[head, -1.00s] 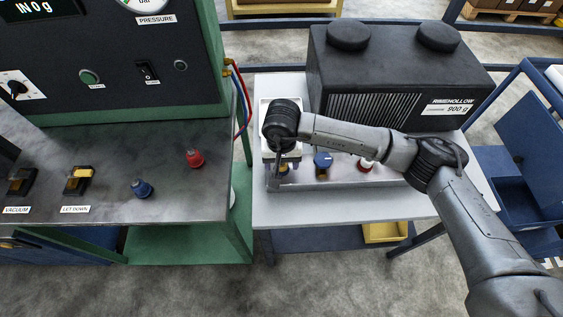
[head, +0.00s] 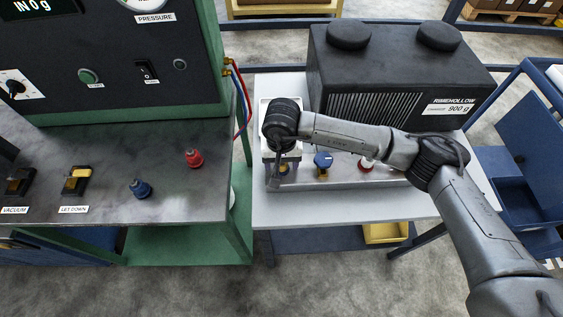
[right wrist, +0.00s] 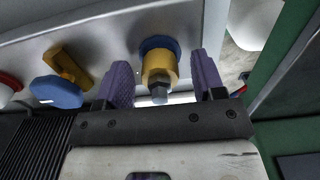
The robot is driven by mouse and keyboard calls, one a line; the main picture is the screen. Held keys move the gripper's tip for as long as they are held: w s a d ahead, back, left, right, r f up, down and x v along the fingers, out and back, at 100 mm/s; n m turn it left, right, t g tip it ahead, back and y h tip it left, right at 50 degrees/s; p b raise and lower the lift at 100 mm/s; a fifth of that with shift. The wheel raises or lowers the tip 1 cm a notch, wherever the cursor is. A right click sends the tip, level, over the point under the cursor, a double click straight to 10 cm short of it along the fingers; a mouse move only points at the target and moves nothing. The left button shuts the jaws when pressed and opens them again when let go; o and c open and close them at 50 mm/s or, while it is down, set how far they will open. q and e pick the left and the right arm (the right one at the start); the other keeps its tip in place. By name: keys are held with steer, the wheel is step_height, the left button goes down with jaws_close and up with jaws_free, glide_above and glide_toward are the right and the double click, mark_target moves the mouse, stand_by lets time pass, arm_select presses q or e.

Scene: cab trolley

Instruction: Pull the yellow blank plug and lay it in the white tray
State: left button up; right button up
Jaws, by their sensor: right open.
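The yellow blank plug (right wrist: 158,68) shows in the right wrist view, with a hex end towards me and a blue collar (right wrist: 159,44) behind it on the grey panel. My right gripper (right wrist: 163,66) is open, with one purple finger on each side of the plug and a visible gap to each. In the head view, the right wrist hides most of the plug and the fingertips. My left gripper is not in view.
A blue-and-yellow valve (head: 323,163) and a red-and-white fitting (head: 366,164) sit right of the plug. The black unit (head: 400,75) stands behind. The trolley's front strip (head: 340,208) is clear. The green-framed bench (head: 110,200) holds a red (head: 194,158) and a blue connector (head: 141,188).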

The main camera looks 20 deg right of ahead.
steer(key=shift+c, duration=0.2)
jaws_close()
stand_by(0.6)
steer(key=shift+r, duration=0.15)
steer(key=shift+r+p, duration=1.2)
steer(key=shift+r, duration=1.65)
